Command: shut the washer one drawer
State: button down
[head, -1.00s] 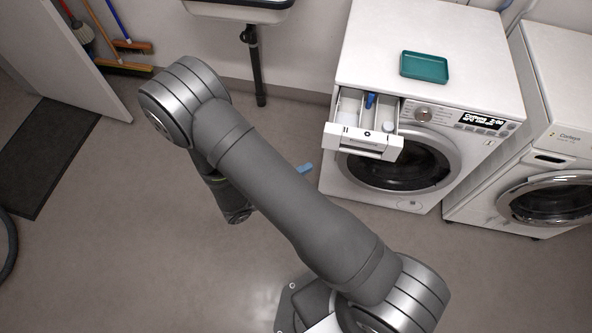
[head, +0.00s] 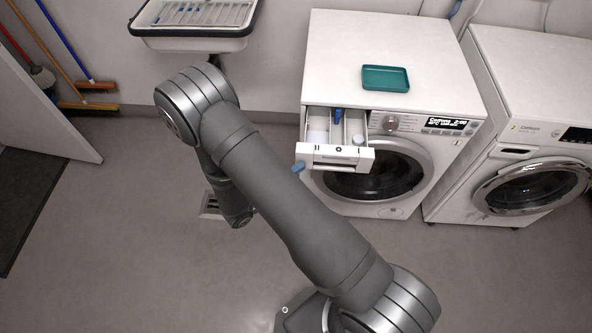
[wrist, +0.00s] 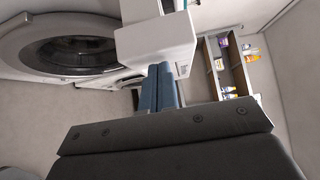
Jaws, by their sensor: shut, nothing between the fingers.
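The washer one drawer (head: 335,157) is pulled out of the upper left front of the left white washer (head: 440,165). Its compartments show from above, with a blue piece inside. In the wrist view the white drawer front (wrist: 155,42) is just beyond the fingertips. My gripper's blue fingers (wrist: 158,88) are shut with nothing between them. In the head view my gripper's blue tip (head: 299,167) shows at the lower left corner of the drawer front; the rest is hidden behind my arm. I cannot tell whether it touches the drawer.
A teal tray (head: 385,78) lies on the left washer's top. A second front loader (head: 540,150) stands to the right. A sink (head: 195,22) is on the back wall, with brooms (head: 85,106) at the left. A shelf with bottles (wrist: 230,65) shows in the wrist view. The floor in front is clear.

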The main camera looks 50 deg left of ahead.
jog(key=w+a, duration=1)
